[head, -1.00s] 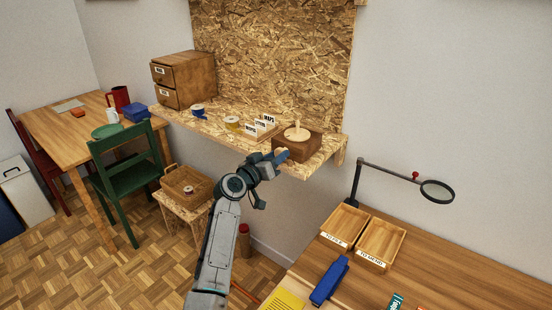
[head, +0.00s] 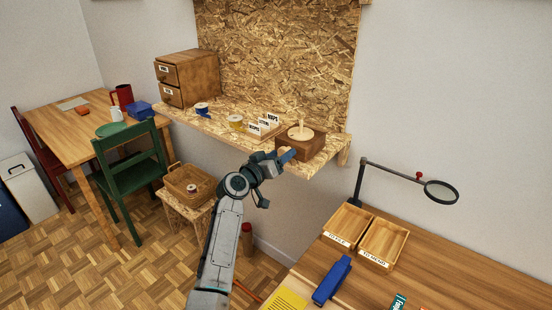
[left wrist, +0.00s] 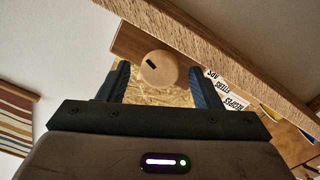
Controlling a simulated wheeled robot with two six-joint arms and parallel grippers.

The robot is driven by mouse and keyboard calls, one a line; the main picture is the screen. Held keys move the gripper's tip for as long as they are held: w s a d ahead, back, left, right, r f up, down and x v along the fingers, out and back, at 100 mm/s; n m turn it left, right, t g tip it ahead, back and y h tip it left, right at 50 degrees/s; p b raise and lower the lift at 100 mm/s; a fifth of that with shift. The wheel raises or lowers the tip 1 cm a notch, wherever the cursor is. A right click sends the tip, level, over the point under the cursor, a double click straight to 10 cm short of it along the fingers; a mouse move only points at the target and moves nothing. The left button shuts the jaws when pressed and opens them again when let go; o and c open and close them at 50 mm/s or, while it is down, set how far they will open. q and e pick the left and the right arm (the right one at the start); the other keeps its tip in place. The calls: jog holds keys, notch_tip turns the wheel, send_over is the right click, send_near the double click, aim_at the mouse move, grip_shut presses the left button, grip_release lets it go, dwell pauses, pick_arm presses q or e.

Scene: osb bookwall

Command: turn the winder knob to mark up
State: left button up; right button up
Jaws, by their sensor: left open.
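The winder (head: 312,149) is a brown wooden box with a pale round disc and a peg on top, at the right end of the shelf. Its knob (left wrist: 159,69) is a round pale wooden disc on the box's front, seen in the left wrist view. A short dark mark sits on the knob's face, left of and slightly above its centre in that picture. My left gripper (head: 286,157) is at the winder's front. In the left wrist view my left gripper (left wrist: 157,75) is open, one finger on each side of the knob, with small gaps. My right gripper is not in view.
The chipboard shelf (head: 222,127) holds card dividers (head: 266,126), tape rolls and a drawer box (head: 185,77). Below right, a desk has two wooden trays (head: 347,224), a blue stapler-like object (head: 332,281) and a magnifier (head: 441,192). A green chair (head: 128,158) stands left.

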pick_arm(q)
jog(key=b+v, duration=0.2)
jog(key=v, duration=0.8)
jog(key=shift+s+a+b, duration=0.25)
jog(key=shift+s+b, duration=0.05)
jog(key=shift+b, duration=0.05)
jog(key=shift+w+d+m+p, duration=1)
jog(key=shift+w+d+p, duration=0.05)
jog(key=shift+w, duration=0.5)
jog(key=shift+w+d+m+p, duration=1)
jog(key=shift+w+d, duration=0.1)
jog(key=shift+w, duration=0.45)
jog(key=shift+w+d+m+p, duration=1)
jog(key=shift+w+d+p, duration=0.05)
jog(key=shift+w, duration=0.5)
